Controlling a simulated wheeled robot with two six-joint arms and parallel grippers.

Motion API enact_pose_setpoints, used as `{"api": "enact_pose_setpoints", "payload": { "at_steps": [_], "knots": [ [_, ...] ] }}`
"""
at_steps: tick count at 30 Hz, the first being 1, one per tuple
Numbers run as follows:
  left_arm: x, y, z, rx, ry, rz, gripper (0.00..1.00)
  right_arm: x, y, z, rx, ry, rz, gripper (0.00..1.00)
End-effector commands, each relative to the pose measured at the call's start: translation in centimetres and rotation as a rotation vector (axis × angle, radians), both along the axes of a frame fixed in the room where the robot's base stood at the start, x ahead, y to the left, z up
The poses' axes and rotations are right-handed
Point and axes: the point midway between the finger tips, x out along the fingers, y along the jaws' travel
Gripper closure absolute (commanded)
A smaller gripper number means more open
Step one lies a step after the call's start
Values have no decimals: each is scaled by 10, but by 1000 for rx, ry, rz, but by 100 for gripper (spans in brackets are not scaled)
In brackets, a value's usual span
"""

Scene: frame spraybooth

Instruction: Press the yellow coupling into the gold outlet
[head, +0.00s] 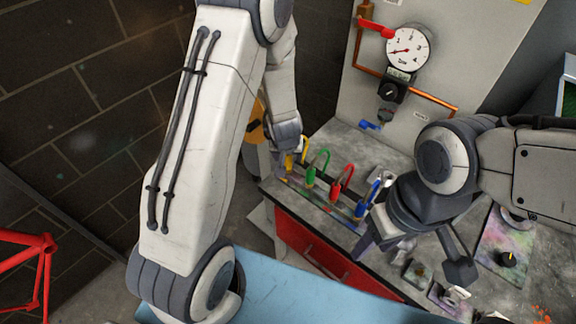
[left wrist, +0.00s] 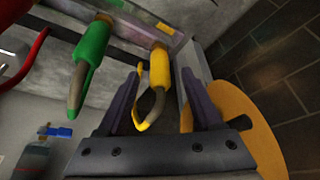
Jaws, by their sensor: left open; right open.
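The yellow coupling (head: 303,150) stands at the left end of a row of coloured couplings on the grey bench. In the left wrist view the yellow coupling (left wrist: 160,68) lies between the two fingers of my left gripper (left wrist: 158,88), with a visible gap on each side. My left gripper also shows in the head view (head: 288,152), close to the coupling. It is open. My right gripper (head: 412,254) is open over the bench, right of the blue coupling. I cannot pick out the gold outlet with certainty; a regulator with a blue lever (head: 370,125) hangs on the panel.
A green coupling (head: 318,168), a red one (head: 341,183) and a blue one (head: 368,198) stand right of the yellow one. A pressure gauge (head: 408,47) and copper pipe (head: 432,98) are behind. An orange disc (left wrist: 232,120) stands close beside my left gripper.

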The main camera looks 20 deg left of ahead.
Motion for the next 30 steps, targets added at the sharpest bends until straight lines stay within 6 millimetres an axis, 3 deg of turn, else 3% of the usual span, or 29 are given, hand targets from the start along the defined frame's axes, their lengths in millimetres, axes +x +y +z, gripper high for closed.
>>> {"api": "enact_pose_setpoints", "payload": {
  "at_steps": [1,6,14,15,20,30],
  "knots": [
    [3,1,-11,0,3,0,33,0,0,-4,0,0,0,50],
    [11,3,-29,0,2,-1,33,0,0,-7,0,0,-1,50],
    [13,4,-32,-1,0,0,33,0,0,-7,0,0,-1,50],
    [13,4,-32,-1,1,0,36,0,0,-7,0,0,-1,50],
    [13,4,-32,-1,1,0,98,0,0,-7,0,0,-1,50],
    [14,4,-28,-1,0,0,100,0,0,-5,0,0,-1,50]
  ]
}}
